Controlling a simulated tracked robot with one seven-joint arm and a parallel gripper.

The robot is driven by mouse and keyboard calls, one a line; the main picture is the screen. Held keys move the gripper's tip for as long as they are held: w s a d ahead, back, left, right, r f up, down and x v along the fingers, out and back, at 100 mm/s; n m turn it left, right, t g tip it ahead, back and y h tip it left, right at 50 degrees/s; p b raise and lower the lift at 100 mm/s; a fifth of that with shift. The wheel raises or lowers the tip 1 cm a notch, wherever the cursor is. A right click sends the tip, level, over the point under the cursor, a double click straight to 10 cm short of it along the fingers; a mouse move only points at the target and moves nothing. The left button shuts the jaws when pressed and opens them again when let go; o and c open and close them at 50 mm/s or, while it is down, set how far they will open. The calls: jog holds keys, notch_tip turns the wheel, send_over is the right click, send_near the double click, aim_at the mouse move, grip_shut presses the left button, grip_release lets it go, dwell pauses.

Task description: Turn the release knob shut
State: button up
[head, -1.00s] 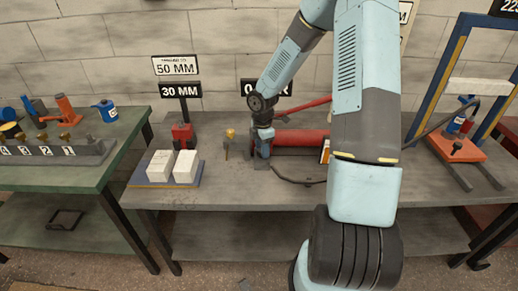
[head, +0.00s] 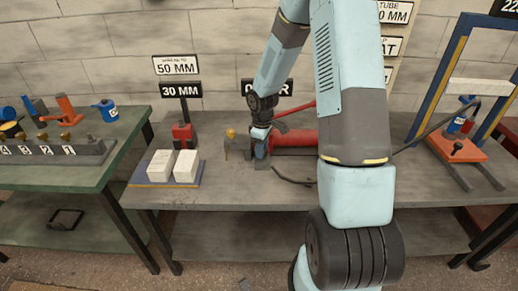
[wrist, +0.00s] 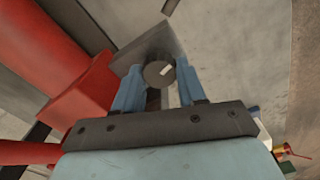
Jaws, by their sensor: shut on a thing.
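The release knob (wrist: 157,74) is a dark round knob with a white mark, on a grey block (wrist: 160,42) at the end of the red pump (head: 292,138). The red pump body also fills the left of the wrist view (wrist: 62,65). My gripper (wrist: 157,76) has its two blue fingers on either side of the knob and is shut on it. In the head view my gripper (head: 260,150) is at the left end of the red pump. The knob is hidden there. The white mark slants up to the right in the wrist view.
A wooden-handled tool (head: 230,134) stands just left of my gripper. White blocks (head: 186,165) sit on a tray further left.

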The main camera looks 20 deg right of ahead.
jog(key=m, duration=0.6)
jog(key=shift+w+d+r, duration=0.15)
jog(key=shift+w+d, duration=0.1)
dwell(0.5)
jog(key=o, duration=1)
jog(key=shift+s, duration=0.1)
jog(key=shift+o, duration=0.2)
jog(key=shift+a, duration=0.1)
notch_tip(320, 180, up, 14)
jog(key=shift+f, duration=0.25)
